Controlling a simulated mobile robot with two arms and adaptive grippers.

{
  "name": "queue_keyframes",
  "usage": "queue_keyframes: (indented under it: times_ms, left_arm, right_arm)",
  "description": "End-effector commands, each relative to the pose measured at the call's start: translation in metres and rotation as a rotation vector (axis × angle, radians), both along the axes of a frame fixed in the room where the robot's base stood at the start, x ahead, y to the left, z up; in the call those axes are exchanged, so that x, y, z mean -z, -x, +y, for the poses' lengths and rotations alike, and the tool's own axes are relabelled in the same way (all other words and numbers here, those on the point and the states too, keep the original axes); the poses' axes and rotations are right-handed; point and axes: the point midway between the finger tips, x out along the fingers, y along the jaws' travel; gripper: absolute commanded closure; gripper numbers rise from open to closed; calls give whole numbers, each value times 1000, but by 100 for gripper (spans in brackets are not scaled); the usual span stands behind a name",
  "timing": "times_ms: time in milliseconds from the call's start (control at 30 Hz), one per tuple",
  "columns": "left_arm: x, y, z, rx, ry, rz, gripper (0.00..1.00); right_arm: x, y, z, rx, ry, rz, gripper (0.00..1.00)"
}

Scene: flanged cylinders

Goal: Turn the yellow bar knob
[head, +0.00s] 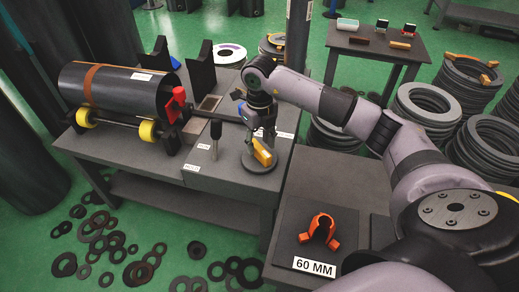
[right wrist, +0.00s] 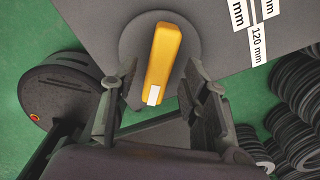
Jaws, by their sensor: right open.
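The yellow bar knob (head: 262,151) sits on a round dark disc (head: 250,165) on the grey workbench. In the right wrist view the yellow bar knob (right wrist: 165,55) stands nearly upright in the picture, slightly tilted, with a white patch at its near end. My right gripper (head: 262,130) is above and close to the knob. In the right wrist view my right gripper (right wrist: 160,75) is open, with one finger on each side of the knob's near end and visible gaps between. Whether the fingertips are down at the knob's height I cannot tell. My left gripper is not in view.
A black cylinder (head: 110,88) with an orange strap lies on yellow rollers at left. A dark upright post (head: 214,138) stands just left of the knob. An orange clamp (head: 320,228) lies on the near right table. Stacked rings (head: 428,103) stand at right.

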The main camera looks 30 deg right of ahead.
Motion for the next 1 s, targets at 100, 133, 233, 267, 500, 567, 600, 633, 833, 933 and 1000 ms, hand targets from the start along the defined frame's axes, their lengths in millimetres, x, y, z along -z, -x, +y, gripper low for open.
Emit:
queue_keyframes:
  times_ms: [100, 133, 233, 267, 500, 567, 600, 633, 833, 933, 1000]
  left_arm:
    - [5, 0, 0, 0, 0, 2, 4]
    - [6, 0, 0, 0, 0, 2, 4]
    - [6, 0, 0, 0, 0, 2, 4]
    - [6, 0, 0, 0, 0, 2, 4]
    - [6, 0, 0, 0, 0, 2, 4]
    - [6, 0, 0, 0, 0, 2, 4]
    - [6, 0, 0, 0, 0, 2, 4]
    - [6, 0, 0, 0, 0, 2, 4]
    - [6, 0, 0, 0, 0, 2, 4]
    - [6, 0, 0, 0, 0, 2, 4]
    - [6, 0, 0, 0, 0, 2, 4]
  right_arm:
    - [15, 0, 0, 1, -1, 1, 58]
    - [18, 0, 0, 0, 0, 0, 58]
    - [22, 0, 0, 0, 0, 0, 58]
    - [23, 0, 0, 0, 0, 0, 58]
    - [23, 0, 0, 0, 0, 0, 58]
    - [23, 0, 0, 0, 0, 0, 61]
    - [23, 0, 0, 0, 0, 0, 64]
    - [23, 0, 0, 0, 0, 0, 66]
    - [23, 0, 0, 0, 0, 0, 79]
    - [23, 0, 0, 0, 0, 0, 86]
    - [23, 0, 0, 0, 0, 0, 90]
